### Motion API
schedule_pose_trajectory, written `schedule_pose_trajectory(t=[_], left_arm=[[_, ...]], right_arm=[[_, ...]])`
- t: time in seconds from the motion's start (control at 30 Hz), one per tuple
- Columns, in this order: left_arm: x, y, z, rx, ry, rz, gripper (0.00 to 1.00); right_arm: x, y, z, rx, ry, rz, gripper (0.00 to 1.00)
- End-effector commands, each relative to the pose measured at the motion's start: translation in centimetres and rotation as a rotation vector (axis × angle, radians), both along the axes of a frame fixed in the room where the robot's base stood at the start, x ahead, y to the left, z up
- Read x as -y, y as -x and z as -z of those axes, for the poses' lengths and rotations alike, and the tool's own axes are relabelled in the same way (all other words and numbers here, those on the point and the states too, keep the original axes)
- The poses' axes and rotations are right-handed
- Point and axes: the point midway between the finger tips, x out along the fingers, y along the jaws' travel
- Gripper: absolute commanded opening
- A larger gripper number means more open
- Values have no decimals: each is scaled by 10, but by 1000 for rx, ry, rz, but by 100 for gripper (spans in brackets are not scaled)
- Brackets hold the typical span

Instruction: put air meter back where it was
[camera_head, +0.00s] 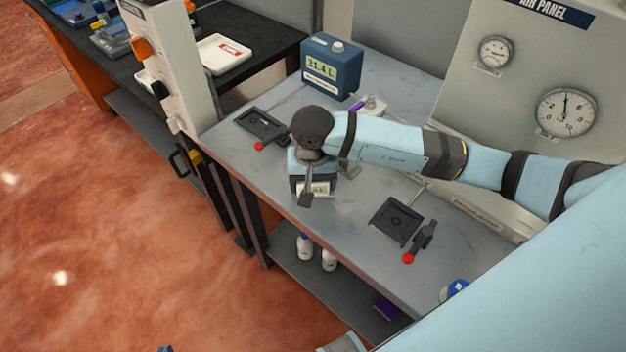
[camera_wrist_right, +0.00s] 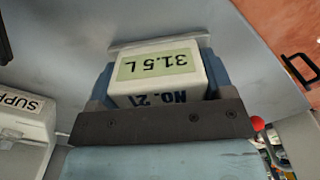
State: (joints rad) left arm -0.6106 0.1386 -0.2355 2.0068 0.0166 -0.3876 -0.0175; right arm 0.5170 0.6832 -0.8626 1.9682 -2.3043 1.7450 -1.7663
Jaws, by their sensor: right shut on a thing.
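The air meter (camera_head: 319,188) is a small white-and-blue box with a pale display, seen below my right wrist over the workbench. In the right wrist view the air meter (camera_wrist_right: 158,65) reads 31.5 L and is marked No. 21. My right gripper (camera_head: 312,172) is shut on it, with a blue finger on each side. My wrist hides part of the meter in the head view, and I cannot tell whether its base touches the bench. A small blue tip at the bottom edge may be my left gripper (camera_head: 166,349); its jaws cannot be made out.
A blue box (camera_head: 331,66) reading 31.4 L stands at the back of the bench (camera_head: 290,103). Black fixtures with red knobs lie left (camera_head: 262,124) and right (camera_head: 395,221). The air panel (camera_head: 520,75) with two gauges rises behind. Bottles (camera_head: 304,245) stand on the lower shelf.

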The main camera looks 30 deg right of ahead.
Motion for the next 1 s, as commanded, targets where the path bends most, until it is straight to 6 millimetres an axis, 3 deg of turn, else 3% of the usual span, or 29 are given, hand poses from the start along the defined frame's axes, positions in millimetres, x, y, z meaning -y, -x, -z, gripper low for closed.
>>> schedule_pose_trajectory(t=[0.13,0.17,0.23,0.27,0.63,1.0], left_arm=[[0,3,9,-11,2,-2,0],[0,3,8,-13,1,-2,0],[0,3,8,-15,2,-2,0],[0,3,8,-15,2,-2,0],[0,2,-1,-10,-2,-2,0],[-1,4,-25,-11,-10,1,0]], right_arm=[[0,0,6,2,1,0,36],[0,0,4,0,1,1,81],[0,0,4,0,1,1,97],[0,0,4,0,1,1,100],[0,0,-6,1,0,0,100],[0,-1,-85,5,1,0,100]])
